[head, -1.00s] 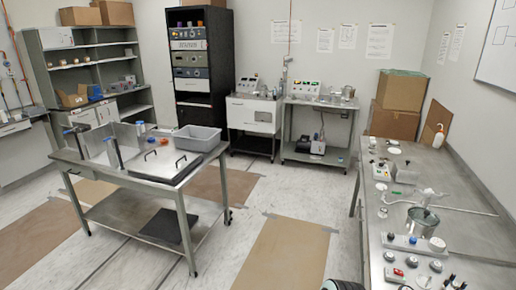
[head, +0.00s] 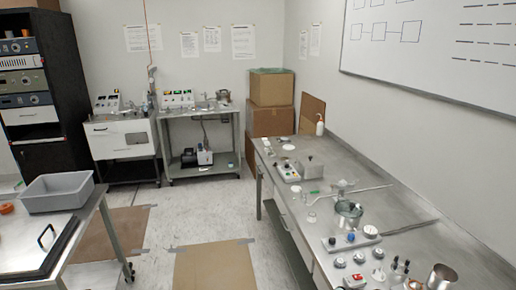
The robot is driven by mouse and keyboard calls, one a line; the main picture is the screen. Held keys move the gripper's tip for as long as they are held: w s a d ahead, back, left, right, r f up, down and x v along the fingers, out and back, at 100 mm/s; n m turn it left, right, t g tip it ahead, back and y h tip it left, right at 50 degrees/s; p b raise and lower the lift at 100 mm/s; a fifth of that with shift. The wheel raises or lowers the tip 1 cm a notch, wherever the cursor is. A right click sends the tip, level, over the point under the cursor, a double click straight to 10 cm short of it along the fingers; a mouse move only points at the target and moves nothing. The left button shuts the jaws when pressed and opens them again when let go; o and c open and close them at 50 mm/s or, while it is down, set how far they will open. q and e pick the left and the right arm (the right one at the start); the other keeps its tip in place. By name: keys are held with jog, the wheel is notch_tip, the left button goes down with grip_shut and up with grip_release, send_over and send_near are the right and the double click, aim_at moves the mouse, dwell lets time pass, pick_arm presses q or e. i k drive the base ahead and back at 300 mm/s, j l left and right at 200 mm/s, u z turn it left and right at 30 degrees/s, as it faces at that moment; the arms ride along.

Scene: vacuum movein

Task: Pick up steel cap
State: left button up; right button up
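I cannot tell for certain which thing is the steel cap. On the right-hand steel bench, a shiny open steel cylinder (head: 441,278) stands near the front, cut close to the bottom of the view. A steel pot (head: 349,214) stands farther back on the same bench. Several small round grey pieces (head: 340,263) lie to the left of the cylinder, too small to identify. Neither of my grippers shows.
The steel bench (head: 400,195) runs along the right wall. Cardboard boxes (head: 271,122) stand in the back corner. Clear floor with a brown sheet (head: 214,268) lies between table and bench.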

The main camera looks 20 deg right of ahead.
aim_at(400, 271)
jog(key=i+j+z, duration=0.15)
jog(key=z, duration=0.25)
jog(key=i+j+z, duration=0.1)
jog(key=j+z, duration=0.15)
jog(key=z, duration=0.2)
jog(key=i+j+z, duration=0.1)
jog(key=j+z, duration=0.3)
jog(key=l, duration=0.15)
